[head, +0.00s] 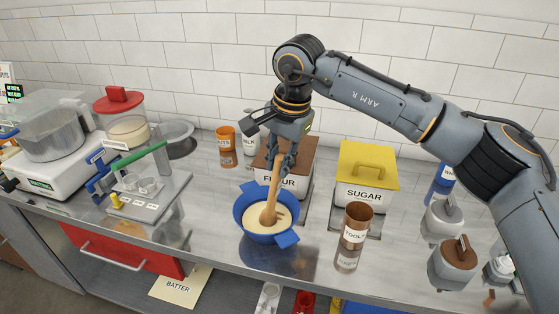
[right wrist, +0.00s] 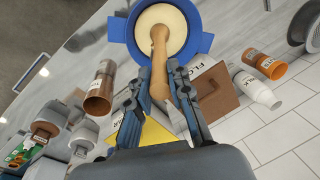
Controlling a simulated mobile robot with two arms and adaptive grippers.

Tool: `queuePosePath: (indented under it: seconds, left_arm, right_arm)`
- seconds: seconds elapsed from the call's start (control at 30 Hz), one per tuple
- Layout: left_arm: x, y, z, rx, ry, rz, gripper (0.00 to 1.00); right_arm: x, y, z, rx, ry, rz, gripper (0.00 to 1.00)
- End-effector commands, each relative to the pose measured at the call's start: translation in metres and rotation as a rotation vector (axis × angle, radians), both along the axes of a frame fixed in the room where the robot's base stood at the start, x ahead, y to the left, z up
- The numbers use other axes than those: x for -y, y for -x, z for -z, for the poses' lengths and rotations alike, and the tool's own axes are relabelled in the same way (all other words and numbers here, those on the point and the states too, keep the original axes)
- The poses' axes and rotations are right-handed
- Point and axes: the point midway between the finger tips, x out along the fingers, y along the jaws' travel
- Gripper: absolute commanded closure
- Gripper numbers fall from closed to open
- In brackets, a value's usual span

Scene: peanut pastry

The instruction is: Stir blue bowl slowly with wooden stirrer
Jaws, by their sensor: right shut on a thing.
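The blue bowl (head: 240,209) stands on the steel counter in the middle of the head view and holds pale batter. It also shows at the top of the right wrist view (right wrist: 203,42). The wooden stirrer (head: 274,188) stands slightly tilted with its wide lower end in the batter; in the right wrist view its shaft (right wrist: 159,62) runs from the bowl to between my fingers. My right gripper (head: 289,155) is above the bowl, pointing down, and shut on the stirrer's upper part. My left gripper is not in view.
Close behind the bowl is the flour box (head: 301,185), with the yellow-lidded sugar box (head: 366,165) to its right. A brown tools cup (head: 355,225) stands right of the bowl. An orange cup (head: 226,140) is behind left. The counter's front edge is near the bowl.

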Motion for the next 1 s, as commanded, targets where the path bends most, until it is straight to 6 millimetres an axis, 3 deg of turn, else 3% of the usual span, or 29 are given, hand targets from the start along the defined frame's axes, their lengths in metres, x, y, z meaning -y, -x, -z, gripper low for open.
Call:
queuePosePath:
  seconds: [0.37,1.0]
  left_arm:
    - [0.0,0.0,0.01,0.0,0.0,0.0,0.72]
    - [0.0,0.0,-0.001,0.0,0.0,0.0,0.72]
  right_arm:
    - [-0.006,0.019,0.001,0.002,0.0,-0.001,1.0]
    - [0.0,-0.002,-0.001,0.0,0.0,0.001,1.0]
